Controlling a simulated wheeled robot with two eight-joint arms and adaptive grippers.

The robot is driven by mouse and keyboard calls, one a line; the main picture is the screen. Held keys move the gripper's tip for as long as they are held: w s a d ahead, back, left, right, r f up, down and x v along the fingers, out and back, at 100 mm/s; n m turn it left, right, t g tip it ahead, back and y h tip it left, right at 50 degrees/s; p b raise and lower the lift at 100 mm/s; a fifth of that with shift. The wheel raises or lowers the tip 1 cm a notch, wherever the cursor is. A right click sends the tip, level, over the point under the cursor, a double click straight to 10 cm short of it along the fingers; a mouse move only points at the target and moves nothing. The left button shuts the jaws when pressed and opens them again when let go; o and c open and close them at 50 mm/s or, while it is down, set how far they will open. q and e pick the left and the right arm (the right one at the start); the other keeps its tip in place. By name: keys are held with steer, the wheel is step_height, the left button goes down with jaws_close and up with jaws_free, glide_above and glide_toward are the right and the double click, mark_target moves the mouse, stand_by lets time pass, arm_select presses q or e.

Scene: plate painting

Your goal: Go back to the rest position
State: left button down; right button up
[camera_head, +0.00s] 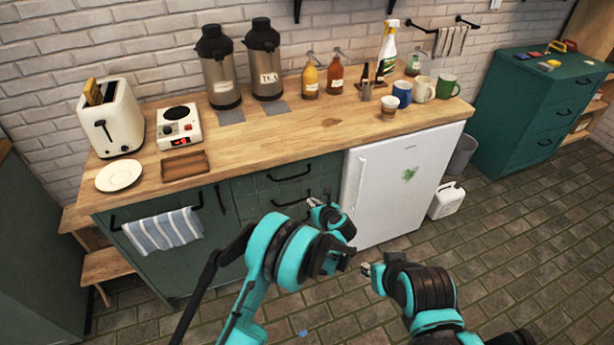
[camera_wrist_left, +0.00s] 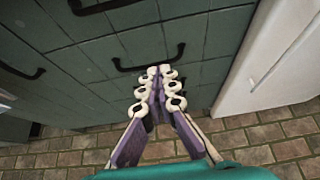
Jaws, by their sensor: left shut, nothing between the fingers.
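My left gripper (camera_head: 313,203) is in front of the green cabinet drawers, beside the white fridge's left edge, below the counter's level. In the left wrist view its two fingers (camera_wrist_left: 166,72) are closed together and hold nothing. They point toward a dark drawer handle (camera_wrist_left: 148,62); I cannot tell the exact gap. My right gripper (camera_head: 368,270) shows only in small part at the end of my right arm, over the floor in front of the fridge. Its fingers are too small and hidden to tell whether they are open.
The wooden counter (camera_head: 270,134) carries a toaster (camera_head: 112,120), flasks, bottles, mugs and a white plate (camera_head: 119,176). Below are the drawers (camera_head: 258,185), a hanging striped towel (camera_head: 163,231) and the fridge (camera_head: 398,185). A white jug (camera_head: 447,200) stands on the floor. The tiled floor at right is clear.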

arm_select(q)
steer(key=w+a+r+m+t+h, duration=0.1)
steer(key=w+a+r+m+t, duration=0.2)
steer(key=r, duration=0.9)
steer(key=a+r+m+t, duration=0.2)
steer(key=r+m, duration=0.3)
steer(key=r, duration=0.6)
steer(key=s+a+r+m+t+h, duration=0.1)
steer(key=s+r+m+h, duration=0.3)
steer(key=r+m, duration=0.35)
steer(key=s+a+r+m+h, duration=0.1)
steer(key=s+r+m+h, duration=0.25)
steer(key=r+m, duration=0.4)
steer(key=s+a+f+m+g+y, duration=0.1)
steer(key=s+a+f+m+g, duration=0.2)
steer(key=s, duration=0.7)
steer(key=s+a+f+m+g+y, duration=0.2)
steer(key=s+a+f+m+g, duration=0.1)
steer(key=s+a+f+m, duration=0.5)
steer(key=s+a+f+m+g+y, duration=0.1)
steer(key=s+a+f+m+g, duration=0.3)
steer(key=s, duration=1)
step_height(320, 180, down, 3)
steer(key=shift+s+a+r+m+y, duration=0.25)
steer(key=shift+a+m+y, duration=0.1)
steer(key=shift+a+m, duration=0.6)
steer(key=shift+a, duration=0.1)
